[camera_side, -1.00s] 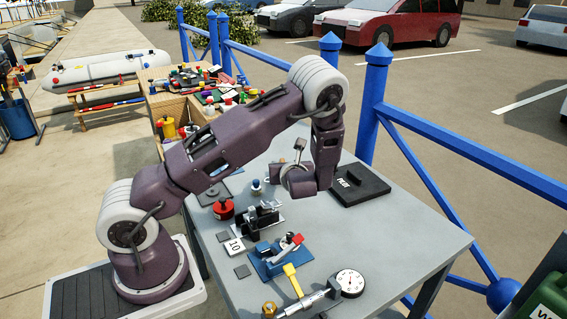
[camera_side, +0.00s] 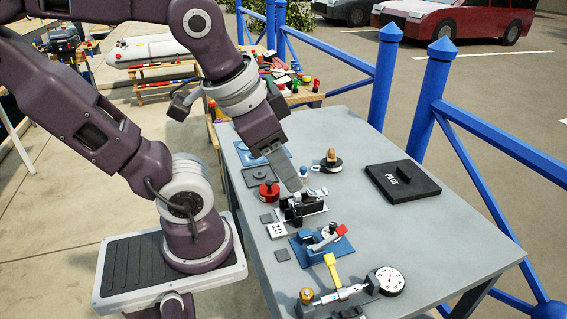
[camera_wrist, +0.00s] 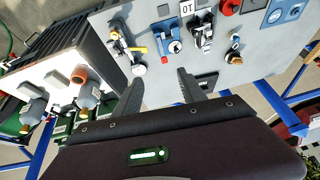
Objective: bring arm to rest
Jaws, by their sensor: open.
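My gripper (camera_side: 291,176) hangs from my folded arm over the left part of the grey table (camera_side: 440,246) in the side view. It is near the black clamp-like fixture (camera_side: 300,207) and the red round piece (camera_side: 268,193); whether it touches either is unclear there. In the wrist view my gripper (camera_wrist: 160,90) has its two dark fingers wide apart, with nothing between them.
A black slab marked PILOT (camera_side: 403,183) lies at the table's right. A wooden knob (camera_side: 331,160) stands on a dark round base. In front are a blue fixture (camera_side: 318,247), a yellow handle (camera_side: 333,272) and a dial gauge (camera_side: 390,281). Blue railing (camera_side: 437,90) runs behind.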

